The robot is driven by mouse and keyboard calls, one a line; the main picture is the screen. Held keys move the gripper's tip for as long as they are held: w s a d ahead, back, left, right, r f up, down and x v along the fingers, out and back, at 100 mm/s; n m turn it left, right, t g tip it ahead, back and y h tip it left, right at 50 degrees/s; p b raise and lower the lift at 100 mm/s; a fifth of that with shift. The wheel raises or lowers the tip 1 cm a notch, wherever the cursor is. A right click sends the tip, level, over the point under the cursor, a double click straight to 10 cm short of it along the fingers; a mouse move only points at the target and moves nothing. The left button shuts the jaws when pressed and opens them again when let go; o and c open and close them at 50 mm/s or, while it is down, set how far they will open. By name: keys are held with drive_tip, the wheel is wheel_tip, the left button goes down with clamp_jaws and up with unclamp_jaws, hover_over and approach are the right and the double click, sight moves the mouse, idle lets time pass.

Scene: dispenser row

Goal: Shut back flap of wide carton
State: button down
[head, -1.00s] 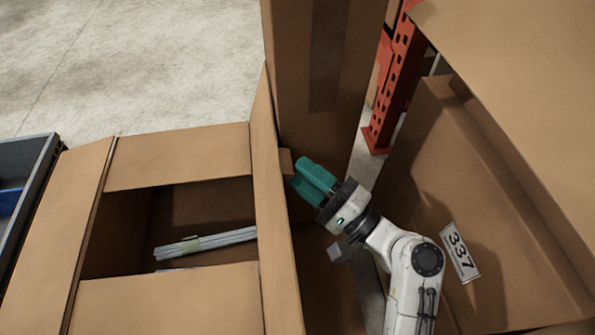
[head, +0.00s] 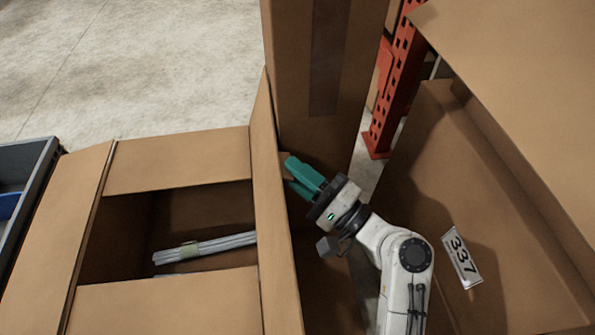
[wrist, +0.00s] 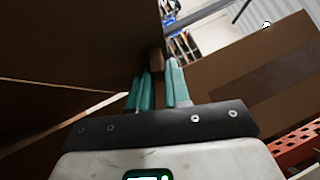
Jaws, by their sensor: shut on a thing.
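The wide carton (head: 120,215) stands open at the left of the head view, with a bundle of grey rods (head: 205,245) inside. Its flap (head: 273,215) on the side nearest my gripper stands raised, almost edge-on. The far flap (head: 180,160), near flap (head: 165,300) and left flap (head: 60,225) lie roughly level around the opening. My gripper (head: 288,170), with teal fingers, is at the right face of the raised flap. It is shut on a small brown tab (wrist: 156,60) beside the flap panel (wrist: 80,50) in the wrist view. The fingers partly hide the tab.
A tall taped carton (head: 320,80) stands just behind my gripper. An open carton labelled 337 (head: 461,256) is close on the right. An orange rack post (head: 392,90) rises between them. A grey bin (head: 35,180) is at the far left. Bare floor (head: 120,60) lies beyond.

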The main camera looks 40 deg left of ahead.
drive_tip(key=shift+s, duration=0.1)
idle(0.4)
drive_tip(key=shift+s+a+r+p, duration=0.25)
drive_tip(key=shift+r+p, duration=0.1)
drive_tip(key=shift+p, duration=0.45)
drive_tip(key=s+a+r+n+t+h+p, duration=0.1)
drive_tip(key=s+a+n+h+p, duration=0.8)
drive_tip(key=p, duration=1)
drive_tip(key=s+a+f+n+t+h+b, duration=0.1)
drive_tip(key=s+a+f+t+h+b, duration=0.1)
drive_tip(key=s+a+f+b, duration=0.2)
drive_tip(key=s+a+f+n+t+h+b, duration=0.1)
drive_tip(key=s+a+f+t+h+b, duration=0.1)
drive_tip(key=s+f, duration=0.5)
wheel_tip(320, 180, down, 4)
drive_tip(key=a+t+b, duration=0.1)
drive_tip(key=a+b, duration=0.1)
drive_tip(key=b, duration=0.1)
drive_tip(key=shift+a, duration=0.25)
drive_tip(key=shift+s+f, duration=0.1)
drive_tip(key=shift+f, duration=0.15)
